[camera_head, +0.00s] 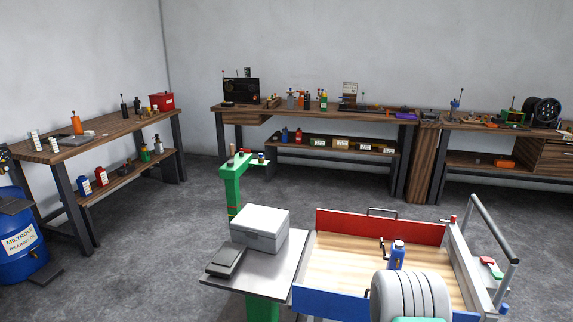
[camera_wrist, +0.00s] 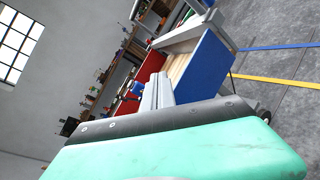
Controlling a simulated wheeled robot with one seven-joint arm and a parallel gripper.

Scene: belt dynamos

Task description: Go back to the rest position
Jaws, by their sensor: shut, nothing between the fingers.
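My gripper (camera_wrist: 157,90) shows in the wrist view, its grey fingers together with nothing between them. It points toward the cart with the red and blue sides; the cart's blue panel (camera_wrist: 202,68) is just beyond the fingers. In the head view I cannot make out the fingers. The cart (camera_head: 335,275) stands at the lower right there, with a pale wooden bed and a grey push handle. A blue bottle-like item (camera_head: 397,255) stands on the cart, partly behind a pale rounded shape at the bottom edge.
A green stand with a grey top (camera_head: 276,278) holds a grey box (camera_head: 260,228) left of the cart. Workbenches with tools line the walls: left (camera_head: 110,137), back (camera_head: 345,115) and right (camera_head: 465,124). A blue barrel (camera_head: 20,240) stands far left.

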